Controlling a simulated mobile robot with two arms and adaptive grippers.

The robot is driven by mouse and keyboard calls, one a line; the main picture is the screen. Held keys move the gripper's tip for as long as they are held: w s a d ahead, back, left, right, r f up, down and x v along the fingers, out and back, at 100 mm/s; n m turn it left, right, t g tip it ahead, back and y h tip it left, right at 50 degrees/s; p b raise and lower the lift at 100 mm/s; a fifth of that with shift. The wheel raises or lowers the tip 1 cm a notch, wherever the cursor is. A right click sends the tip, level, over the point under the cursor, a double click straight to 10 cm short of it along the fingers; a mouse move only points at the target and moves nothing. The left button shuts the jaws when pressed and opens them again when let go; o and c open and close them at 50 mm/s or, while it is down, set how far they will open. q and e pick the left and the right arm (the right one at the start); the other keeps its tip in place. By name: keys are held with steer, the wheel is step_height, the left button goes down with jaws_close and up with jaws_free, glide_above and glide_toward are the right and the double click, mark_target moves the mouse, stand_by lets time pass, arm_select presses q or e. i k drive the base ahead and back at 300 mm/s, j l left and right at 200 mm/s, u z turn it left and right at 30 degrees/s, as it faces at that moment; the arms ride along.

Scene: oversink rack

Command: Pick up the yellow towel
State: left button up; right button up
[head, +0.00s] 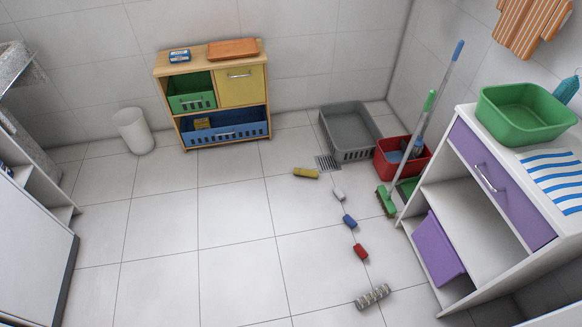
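A small yellow bundle (306,173) lies on the tiled floor near the grey crate, at the far end of a line of small items. It may be a rolled towel, but it is too small to tell. Another yellow thing (202,123) lies in the blue basket (238,131) at the bottom of the wooden cabinet; its kind is unclear. Neither of my grippers is in view.
White, blue, red (361,252) and grey striped (373,296) small items lie on the floor. A grey crate (349,153), a red bucket (389,166) and leaning long-handled tools stand right. A white bin (134,132) stands left of the wooden cabinet (161,66). Middle floor is clear.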

mark_target(301, 172)
steer(key=i+j+u, duration=0.25)
steer(key=i, duration=0.65)
steer(key=i+u, duration=0.3)
steer(key=i, duration=0.6)
steer(key=i+j+z, duration=0.1)
steer(key=i+z, duration=0.3)
steer(key=i+j+z, duration=0.15)
steer(key=i+z, duration=0.3)
steer(key=i+j+z, duration=0.2)
steer(key=z, duration=0.2)
steer(key=j, duration=0.1)
